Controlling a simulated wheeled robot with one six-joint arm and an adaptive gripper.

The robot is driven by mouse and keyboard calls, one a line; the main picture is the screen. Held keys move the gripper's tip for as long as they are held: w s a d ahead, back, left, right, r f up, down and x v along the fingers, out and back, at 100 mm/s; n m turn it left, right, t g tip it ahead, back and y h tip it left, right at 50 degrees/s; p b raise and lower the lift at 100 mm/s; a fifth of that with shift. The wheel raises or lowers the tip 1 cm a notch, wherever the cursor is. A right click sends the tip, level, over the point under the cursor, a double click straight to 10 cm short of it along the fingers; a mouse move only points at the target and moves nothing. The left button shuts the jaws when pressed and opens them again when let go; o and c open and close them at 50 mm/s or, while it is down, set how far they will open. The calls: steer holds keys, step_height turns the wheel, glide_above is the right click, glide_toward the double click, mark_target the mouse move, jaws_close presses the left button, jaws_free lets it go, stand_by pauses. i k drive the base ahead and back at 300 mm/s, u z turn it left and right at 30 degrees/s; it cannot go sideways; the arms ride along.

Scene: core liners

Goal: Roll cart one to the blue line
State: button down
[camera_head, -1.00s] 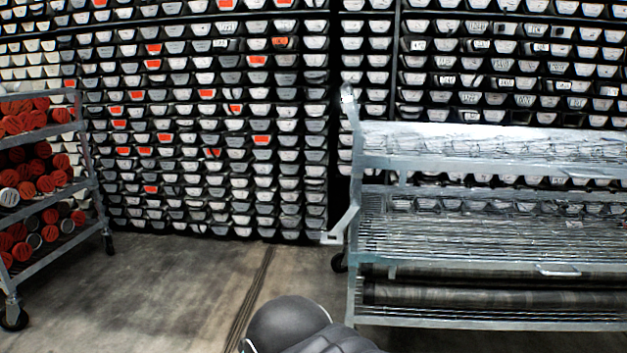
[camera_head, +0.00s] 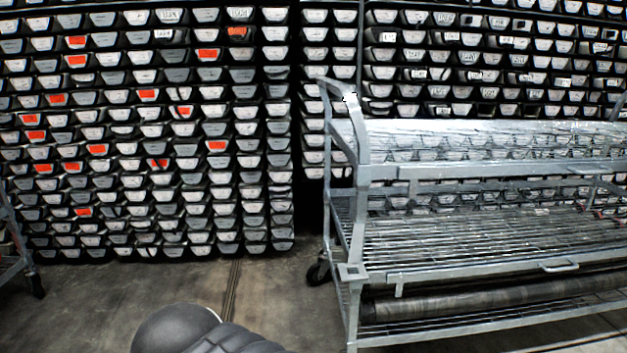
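A grey metal cart (camera_head: 470,255) with wire shelves stands on the right, its upper shelves empty and a long dark roll on the lower one. Its left end frame has an upright handle (camera_head: 345,95) and a caster (camera_head: 318,273). At the far left edge, part of another cart (camera_head: 12,255) shows, with a caster on the floor. I cannot tell which is cart one. No blue line shows. A dark rounded part of my arm is at the bottom, left of the grey cart and apart from it in the picture. My gripper is not in view.
A tall rack (camera_head: 130,130) full of core liners, some with orange labels, fills the back. Bare concrete floor (camera_head: 90,305) lies between the two carts, with a dark seam (camera_head: 231,285) running across it toward the rack.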

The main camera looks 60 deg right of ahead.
mark_target(374, 248)
steer(key=z, duration=0.5)
steer(key=i, duration=0.7)
steer(key=z, duration=0.75)
